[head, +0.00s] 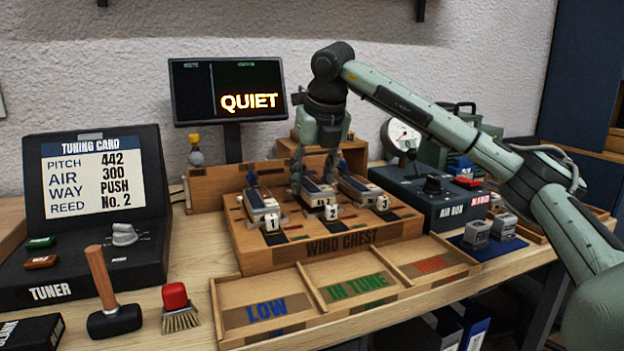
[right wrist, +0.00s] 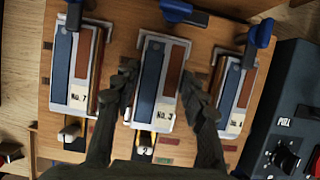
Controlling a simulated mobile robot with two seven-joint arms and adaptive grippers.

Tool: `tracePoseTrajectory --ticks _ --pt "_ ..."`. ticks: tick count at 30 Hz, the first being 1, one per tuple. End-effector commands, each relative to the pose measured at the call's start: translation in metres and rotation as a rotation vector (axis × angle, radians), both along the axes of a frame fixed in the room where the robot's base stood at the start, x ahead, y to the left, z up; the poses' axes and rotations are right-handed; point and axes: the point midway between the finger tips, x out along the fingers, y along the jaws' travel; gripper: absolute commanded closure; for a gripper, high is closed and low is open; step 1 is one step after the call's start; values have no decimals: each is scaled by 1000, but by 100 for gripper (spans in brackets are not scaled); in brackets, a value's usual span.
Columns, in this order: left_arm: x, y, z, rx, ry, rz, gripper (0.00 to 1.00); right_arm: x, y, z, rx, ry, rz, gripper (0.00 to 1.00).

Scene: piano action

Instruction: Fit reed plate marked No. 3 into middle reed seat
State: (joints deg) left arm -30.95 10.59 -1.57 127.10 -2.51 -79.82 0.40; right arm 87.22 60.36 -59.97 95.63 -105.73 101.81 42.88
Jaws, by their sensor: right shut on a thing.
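A reed plate (right wrist: 152,82) with a blue strip and a brown strip, its label reading as No. 3, is at the middle seat of the wind chest (head: 345,241). In the head view this plate (head: 318,193) lies behind the key marked 2. My right gripper (head: 314,178) is shut on it from above, one finger on each side in the right wrist view (right wrist: 163,100). I cannot tell whether the plate is fully down. The middle blue clamp (right wrist: 181,13) is turned sideways beyond the plate's far end. My left gripper is not in view.
A left plate (right wrist: 82,70), apparently No. 7, and a right plate (right wrist: 236,85), label unclear, flank the middle one closely, with blue clamps over their far ends. Sorting trays (head: 262,311) stand in front. The air box (head: 428,190) stands right. The screen (head: 228,92) reads QUIET.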

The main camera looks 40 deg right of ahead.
Motion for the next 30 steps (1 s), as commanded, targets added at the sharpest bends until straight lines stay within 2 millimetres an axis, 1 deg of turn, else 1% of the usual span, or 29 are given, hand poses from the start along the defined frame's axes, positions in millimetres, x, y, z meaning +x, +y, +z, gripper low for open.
tracePoseTrajectory --ticks 17,25,30 --pt "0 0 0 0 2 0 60 0 0 -1 0 -1 0 90" --pt "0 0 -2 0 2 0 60 0 0 -7 0 0 0 90" --pt "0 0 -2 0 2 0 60 0 0 -7 0 -1 0 90"
